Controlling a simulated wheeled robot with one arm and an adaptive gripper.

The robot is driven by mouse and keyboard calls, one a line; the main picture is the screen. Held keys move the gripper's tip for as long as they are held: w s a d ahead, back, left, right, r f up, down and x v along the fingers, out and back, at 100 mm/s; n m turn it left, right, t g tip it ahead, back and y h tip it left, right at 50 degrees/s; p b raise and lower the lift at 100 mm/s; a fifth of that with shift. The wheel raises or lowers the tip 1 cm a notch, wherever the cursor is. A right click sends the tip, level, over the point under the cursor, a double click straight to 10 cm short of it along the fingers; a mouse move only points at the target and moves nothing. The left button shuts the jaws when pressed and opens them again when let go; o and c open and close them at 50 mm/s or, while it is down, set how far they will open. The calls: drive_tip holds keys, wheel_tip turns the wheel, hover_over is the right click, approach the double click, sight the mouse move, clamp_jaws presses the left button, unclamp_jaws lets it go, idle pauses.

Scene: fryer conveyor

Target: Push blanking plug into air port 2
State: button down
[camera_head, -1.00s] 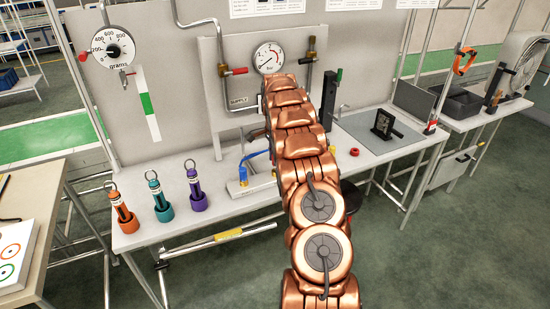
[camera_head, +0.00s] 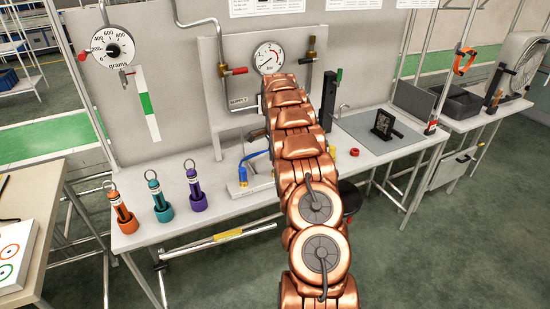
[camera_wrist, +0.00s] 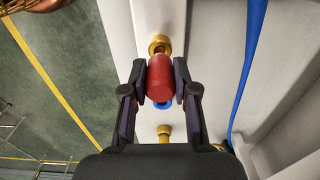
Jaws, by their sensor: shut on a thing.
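In the wrist view my gripper (camera_wrist: 160,82) is shut on a red cylindrical blanking plug (camera_wrist: 160,72), one finger on each side. The plug's top end is close to a brass air port (camera_wrist: 160,44) on a pale block; I cannot tell whether they touch. A blue ring (camera_wrist: 163,105) shows just below the plug. A second brass fitting (camera_wrist: 164,132) lies lower, near the gripper body. No port number is readable. In the head view my copper arm hides the gripper, the held plug and most of the port area.
A blue hose (camera_wrist: 248,65) runs along the right of the wrist view. In the head view a blue fitting (camera_head: 243,175), a red ring (camera_head: 354,152) and a yellow piece (camera_head: 332,151) are on the bench. A pressure gauge (camera_head: 269,58) is behind my arm. Three coloured holders stand left.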

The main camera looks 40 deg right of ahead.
drive_tip(key=shift+f+b, duration=0.45)
drive_tip(key=shift+f, duration=0.65)
idle(0.3)
drive_tip(key=c, duration=0.8)
unclamp_jaws()
drive_tip(key=shift+r, duration=0.1)
drive_tip(key=shift+r+p, duration=0.45)
drive_tip(key=shift+r, duration=2.5)
wheel_tip(320, 180, up, 7)
drive_tip(key=shift+f, duration=0.2)
drive_tip(key=shift+r, duration=0.35)
